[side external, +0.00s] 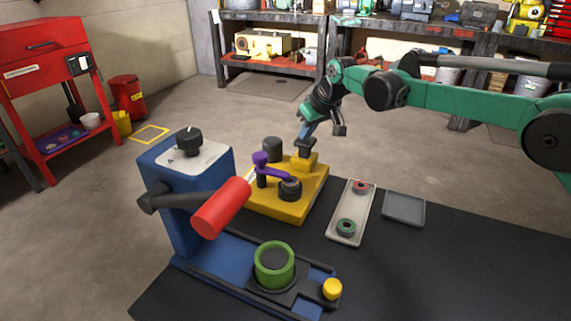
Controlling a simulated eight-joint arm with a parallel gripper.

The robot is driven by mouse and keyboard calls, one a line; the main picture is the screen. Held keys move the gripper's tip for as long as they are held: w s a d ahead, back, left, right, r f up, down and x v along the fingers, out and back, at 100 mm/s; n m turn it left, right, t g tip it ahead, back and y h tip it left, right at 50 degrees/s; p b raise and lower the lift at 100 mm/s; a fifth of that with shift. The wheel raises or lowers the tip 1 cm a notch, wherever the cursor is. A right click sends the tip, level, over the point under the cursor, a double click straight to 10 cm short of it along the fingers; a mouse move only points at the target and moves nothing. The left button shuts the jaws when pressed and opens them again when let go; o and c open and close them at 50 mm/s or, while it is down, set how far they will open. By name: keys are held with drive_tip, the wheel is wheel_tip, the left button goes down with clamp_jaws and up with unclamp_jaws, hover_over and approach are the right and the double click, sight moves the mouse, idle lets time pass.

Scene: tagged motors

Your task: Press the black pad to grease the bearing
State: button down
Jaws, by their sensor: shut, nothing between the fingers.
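The black pad (304,149) sits on top of a small yellow block (305,162) at the back right of the yellow base (262,208). My gripper (306,134) is shut and empty, pointing down with its tips right at the top of the pad. I cannot tell whether they touch it. A dark ring-shaped part (290,190), which looks like the bearing, sits at the front right of the base. A purple arm (270,170) reaches from a purple-topped post over this part.
A black cylinder (272,149) stands at the base's back left. A blue press (187,190) with a red handle (220,207) and green ring (274,264) stands in front. A pale tray (352,208) with two rings and an empty grey tray (404,209) lie right.

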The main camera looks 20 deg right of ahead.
drive_tip(key=shift+f, duration=0.7)
drive_tip(key=shift+r, duration=1.5)
drive_tip(key=shift+r, duration=3)
